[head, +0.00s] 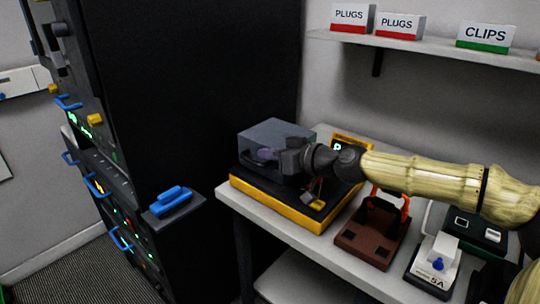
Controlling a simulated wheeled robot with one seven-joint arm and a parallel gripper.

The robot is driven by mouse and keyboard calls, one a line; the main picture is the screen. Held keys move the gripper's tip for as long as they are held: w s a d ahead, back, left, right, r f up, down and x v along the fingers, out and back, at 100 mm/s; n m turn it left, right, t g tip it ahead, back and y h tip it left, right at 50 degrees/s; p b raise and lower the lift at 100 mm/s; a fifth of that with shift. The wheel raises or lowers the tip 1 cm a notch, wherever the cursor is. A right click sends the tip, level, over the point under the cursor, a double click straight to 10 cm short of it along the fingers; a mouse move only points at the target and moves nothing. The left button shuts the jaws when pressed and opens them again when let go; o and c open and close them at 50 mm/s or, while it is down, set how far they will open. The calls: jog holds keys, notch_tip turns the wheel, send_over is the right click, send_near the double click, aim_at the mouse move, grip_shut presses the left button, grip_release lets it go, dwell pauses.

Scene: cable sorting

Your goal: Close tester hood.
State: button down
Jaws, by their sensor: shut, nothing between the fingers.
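The tester (272,203) is a black box with a yellow base band on the white table. Its hood (262,133) is a translucent grey cover that sits low over the left part of the tester. A purple-blue thing shows dimly through the hood. My gripper (288,158) is at the hood's right front side, with the arm reaching in from the right. The fingers look shut and hold nothing. They partly hide the hood's edge, and I cannot tell whether they touch it. A lit display (340,146) stands behind my wrist.
A brown fixture with an orange handle (366,235) and a white device marked 5A (436,262) stand to the right. A shelf above holds PLUGS (352,17) and CLIPS (484,35) boxes.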

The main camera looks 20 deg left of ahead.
jog(key=r+p+v, duration=0.1)
jog(key=r+v, duration=0.1)
jog(key=v, duration=0.8)
jog(key=shift+w+d+p, duration=0.2)
jog(key=shift+w+p, duration=0.1)
jog(key=shift+p, duration=0.05)
jog(key=shift+s+a+r, duration=0.1)
